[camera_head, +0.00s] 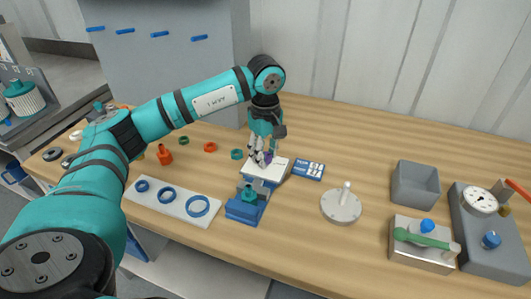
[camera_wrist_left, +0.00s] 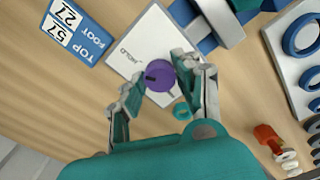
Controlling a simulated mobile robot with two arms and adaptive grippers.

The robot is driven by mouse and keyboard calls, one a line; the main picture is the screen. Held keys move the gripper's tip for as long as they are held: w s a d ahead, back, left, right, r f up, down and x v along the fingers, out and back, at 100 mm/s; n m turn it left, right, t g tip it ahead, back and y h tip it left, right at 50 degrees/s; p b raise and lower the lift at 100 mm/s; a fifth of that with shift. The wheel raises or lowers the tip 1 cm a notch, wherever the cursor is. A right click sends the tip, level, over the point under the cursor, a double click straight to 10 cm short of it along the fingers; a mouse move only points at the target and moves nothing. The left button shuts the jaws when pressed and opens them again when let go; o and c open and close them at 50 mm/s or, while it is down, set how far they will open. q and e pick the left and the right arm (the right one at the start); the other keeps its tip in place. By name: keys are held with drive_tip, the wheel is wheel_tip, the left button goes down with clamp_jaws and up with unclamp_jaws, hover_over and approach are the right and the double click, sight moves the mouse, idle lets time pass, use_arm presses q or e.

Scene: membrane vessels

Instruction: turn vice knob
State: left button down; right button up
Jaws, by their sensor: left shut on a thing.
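A purple knob (camera_wrist_left: 160,76) sits on a white plate marked "HOLD" (camera_wrist_left: 122,52) in the left wrist view. The plate (camera_head: 256,169) also shows in the head view, with the knob (camera_head: 268,156) partly hidden by my fingers. My left gripper (camera_wrist_left: 160,80) reaches down from above and is shut on the purple knob, one finger on each side. The gripper (camera_head: 262,157) shows small in the head view. A blue vice (camera_head: 243,211) with a teal part (camera_head: 249,195) between its jaws stands just in front of the plate. My right gripper is not in view.
A blue card (camera_head: 309,170) lies right of the plate. A white board with blue rings (camera_head: 173,207) lies to the left. A round grey base with a peg (camera_head: 341,207), a grey bin (camera_head: 415,185) and a metal block with a green handle (camera_head: 422,245) stand to the right.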

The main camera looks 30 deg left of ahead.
use_arm(q)
drive_tip(key=shift+r, duration=0.1)
drive_tip(key=c, duration=0.9)
unclamp_jaws()
drive_tip(key=shift+c, duration=0.2)
wheel_tip(320, 180, up, 12)
